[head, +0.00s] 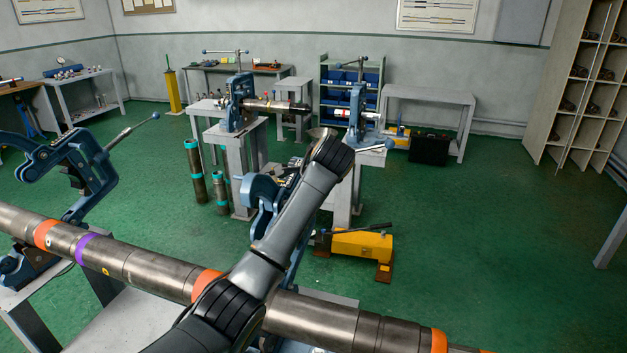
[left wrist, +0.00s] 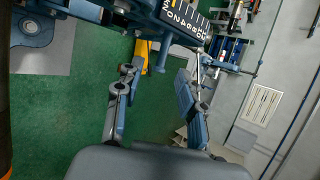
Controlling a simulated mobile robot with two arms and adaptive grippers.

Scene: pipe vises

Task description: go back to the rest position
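My left gripper (left wrist: 155,82) shows in the left wrist view with its two fingers spread apart and nothing between them. Green floor shows through the gap. In the head view, one of my arms crosses over a long steel pipe (head: 140,268) with orange and purple bands. My right gripper is not seen. A blue part with a dark numbered scale (left wrist: 185,18) is just beyond the left gripper's fingers in the wrist view.
A blue vise (head: 85,165) stands open beside the pipe at left. Another blue part (head: 262,192) is partly behind my arm. A yellow pump (head: 362,243) lies on the floor. Vises on stands (head: 238,160) are further back. Open green floor (head: 480,230) lies at right, before shelves (head: 540,140).

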